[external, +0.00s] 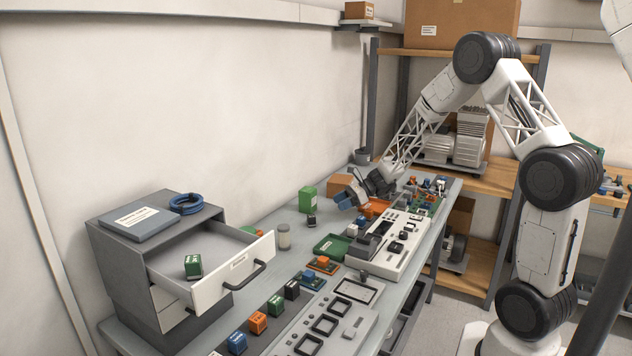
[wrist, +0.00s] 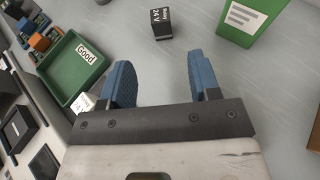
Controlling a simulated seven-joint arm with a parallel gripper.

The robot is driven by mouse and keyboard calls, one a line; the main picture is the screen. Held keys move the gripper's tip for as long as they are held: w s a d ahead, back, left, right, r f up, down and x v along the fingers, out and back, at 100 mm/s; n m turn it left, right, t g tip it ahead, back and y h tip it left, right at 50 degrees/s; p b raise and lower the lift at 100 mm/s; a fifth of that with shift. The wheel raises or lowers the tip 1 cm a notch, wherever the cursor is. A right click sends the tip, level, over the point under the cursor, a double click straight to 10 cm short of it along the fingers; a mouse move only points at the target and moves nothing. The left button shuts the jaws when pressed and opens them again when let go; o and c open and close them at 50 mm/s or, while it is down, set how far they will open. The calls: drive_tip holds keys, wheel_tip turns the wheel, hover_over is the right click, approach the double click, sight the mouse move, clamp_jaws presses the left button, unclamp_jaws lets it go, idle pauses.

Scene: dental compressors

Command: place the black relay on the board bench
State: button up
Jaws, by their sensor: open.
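A black relay (wrist: 161,24) marked "Relay 24 V" lies on the grey bench top in the wrist view, beyond my fingertips. In the external view a small black relay (external: 311,221) sits on the bench (external: 283,262) in front of the green box, apparently the same one. Another black block (external: 292,290) stands in the row of coloured blocks at the near side. My gripper (external: 350,194) hangs above the bench, with its blue fingers spread and nothing between them. In the wrist view my gripper (wrist: 160,76) points toward the relay without touching it.
A green box (wrist: 240,18) stands right of the relay. A green tray labelled "Good" (wrist: 65,80) lies left, with a white block (wrist: 83,103) near it. An open drawer (external: 243,274) holds a green block (external: 193,267). A white panel (external: 390,262) lies along the bench's right side.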

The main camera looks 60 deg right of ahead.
idle(0.4)
drive_tip(key=s+a+r+n+g+h, duration=0.1)
drive_tip(key=s+a+r+n+g, duration=0.2)
drive_tip(key=s+a+r+n, duration=0.6)
drive_tip(key=s+a+r+n+g+h, duration=0.1)
drive_tip(key=s+a+r+n+g, duration=0.35)
drive_tip(key=s+a, duration=0.4)
drive_tip(key=s+a+r+n+h, duration=0.2)
drive_tip(key=s+n, duration=0.2)
drive_tip(key=s, duration=0.3)
drive_tip(key=s+a+r+n+h, duration=0.2)
drive_tip(key=s+n+h, duration=0.1)
drive_tip(key=s+n, duration=0.2)
drive_tip(key=s+a+r+n+h, duration=0.2)
drive_tip(key=s+n, duration=0.2)
drive_tip(key=s, duration=0.6)
drive_tip(key=shift+a+t+h, duration=0.25)
drive_tip(key=shift+t+h, duration=0.05)
drive_tip(key=shift+t, duration=0.05)
drive_tip(key=shift+w+r, duration=0.1)
